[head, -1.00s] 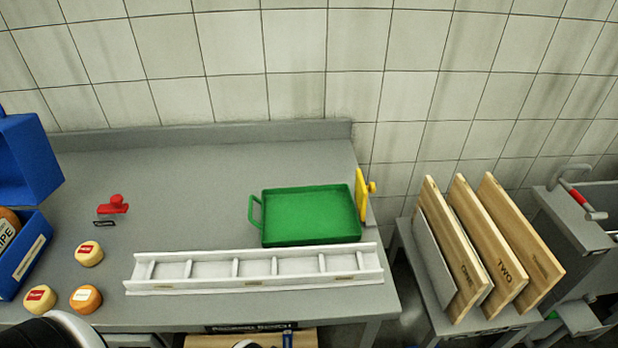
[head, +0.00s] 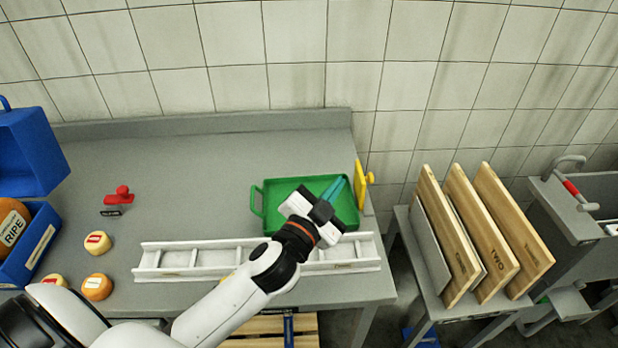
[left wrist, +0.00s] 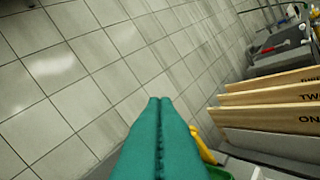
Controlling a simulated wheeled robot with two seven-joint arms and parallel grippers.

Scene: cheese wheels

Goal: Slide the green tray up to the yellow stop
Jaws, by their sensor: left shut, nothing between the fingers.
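The green tray (head: 280,190) lies flat and empty at the right end of the grey table, its loop handle pointing left. The yellow stop (head: 361,186) stands upright at the table's right edge, right beside the tray's right wall. I cannot tell whether they touch. My left gripper (head: 336,187) is shut and empty, its teal fingers over the right part of the tray and hiding some of it. In the left wrist view the shut fingers (left wrist: 158,105) show with the stop (left wrist: 203,148) and a sliver of tray (left wrist: 219,173). My right gripper is not in view.
A white ladder-like rack (head: 200,258) lies along the front of the tray. Several cheese wheels (head: 97,243), a red stamp (head: 120,195) and blue crates (head: 28,245) are at left. Wooden boards (head: 480,235) stand on a side table at right. The table's back middle is clear.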

